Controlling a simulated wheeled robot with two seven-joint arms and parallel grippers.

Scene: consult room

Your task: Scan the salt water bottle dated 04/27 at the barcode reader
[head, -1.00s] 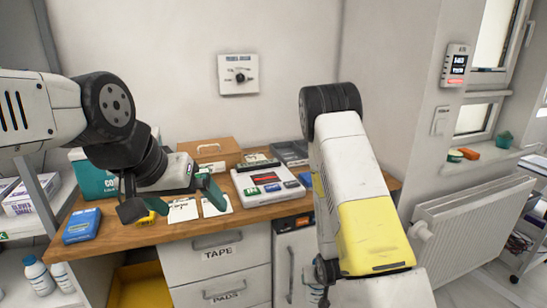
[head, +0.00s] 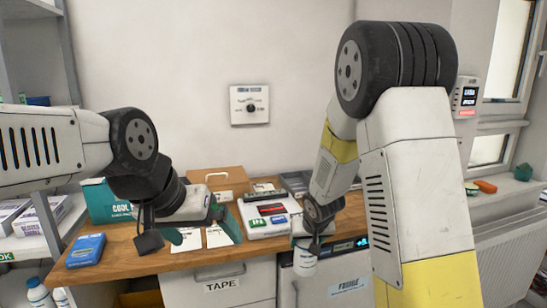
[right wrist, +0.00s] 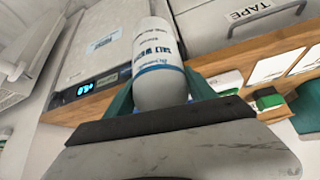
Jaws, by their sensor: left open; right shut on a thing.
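My right gripper (head: 304,238) is shut on a white bottle (head: 305,262), holding it in front of the counter's front edge, above the fridge front. The right wrist view shows the bottle (right wrist: 158,75) between the green fingers, with blue lettering that reads "SALT W…". Its date is not legible. A small wall device (head: 467,97) with a dark screen and red strip is at the right; it may be the barcode reader, but I cannot tell for sure. My left gripper (head: 200,228) is open and empty over the counter's left part.
The wooden counter (head: 140,262) holds a blue box (head: 86,250), a teal box (head: 108,203), a wooden box (head: 216,180) and a white tray (head: 262,230) of small packs. The fridge (head: 325,287) is below. A radiator (head: 510,245) stands at the right, under the windowsill.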

